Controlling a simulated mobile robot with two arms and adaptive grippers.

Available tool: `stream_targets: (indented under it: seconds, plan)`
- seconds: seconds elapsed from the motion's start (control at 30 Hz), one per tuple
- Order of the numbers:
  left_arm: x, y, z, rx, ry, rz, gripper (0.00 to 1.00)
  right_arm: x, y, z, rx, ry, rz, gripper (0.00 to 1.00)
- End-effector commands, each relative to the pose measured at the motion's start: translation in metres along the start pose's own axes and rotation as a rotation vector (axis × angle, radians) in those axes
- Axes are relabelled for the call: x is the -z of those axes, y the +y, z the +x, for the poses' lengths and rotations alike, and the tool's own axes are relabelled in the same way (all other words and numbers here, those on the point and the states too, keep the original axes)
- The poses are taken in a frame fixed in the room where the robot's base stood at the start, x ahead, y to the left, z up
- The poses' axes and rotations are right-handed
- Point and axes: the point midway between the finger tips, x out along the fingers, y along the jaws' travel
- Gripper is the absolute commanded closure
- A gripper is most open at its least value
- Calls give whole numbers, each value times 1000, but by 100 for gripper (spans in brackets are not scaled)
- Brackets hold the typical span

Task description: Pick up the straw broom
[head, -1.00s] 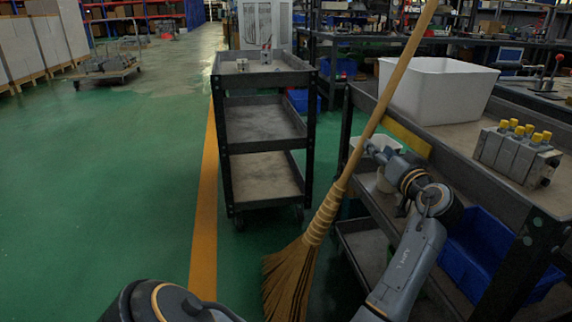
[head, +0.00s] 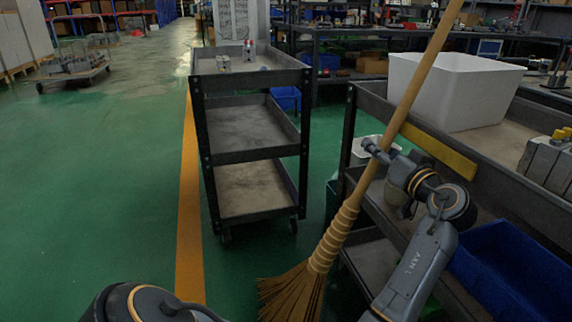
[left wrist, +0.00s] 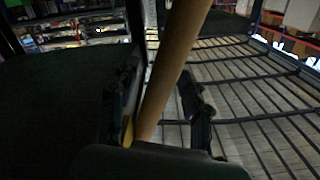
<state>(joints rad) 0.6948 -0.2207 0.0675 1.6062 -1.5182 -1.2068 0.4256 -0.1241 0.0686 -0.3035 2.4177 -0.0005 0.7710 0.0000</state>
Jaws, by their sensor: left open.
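The straw broom (head: 333,238) leans at a slant in the head view, its straw head low at the floor and its long handle rising to the upper right beside the right-hand cart. In the left wrist view the handle (left wrist: 168,80) runs between the two spread fingers of my left gripper (left wrist: 160,105). The gripper is open around the handle. I cannot tell whether a finger touches it. My right gripper is not in view.
A dark three-shelf cart (head: 252,153) stands left of the broom. The right-hand cart (head: 345,130) carries a white bin (head: 452,92) and grey valve blocks (head: 548,162). A blue bin (head: 508,270) sits lower there. Green floor (head: 100,190) is free at the left.

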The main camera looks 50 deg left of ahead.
Motion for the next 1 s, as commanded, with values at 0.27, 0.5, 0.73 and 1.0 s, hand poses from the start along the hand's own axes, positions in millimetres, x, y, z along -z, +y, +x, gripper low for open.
stream_targets:
  seconds: [0.27,0.5,0.73,1.0]
  plan:
    - [0,0,-1,-1,0,0,61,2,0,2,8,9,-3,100]
    - [0,0,-1,-1,0,0,100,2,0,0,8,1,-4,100]
    - [2,0,-1,1,5,3,100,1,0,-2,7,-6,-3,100]
    - [10,-3,-1,1,4,1,100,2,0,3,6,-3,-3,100]
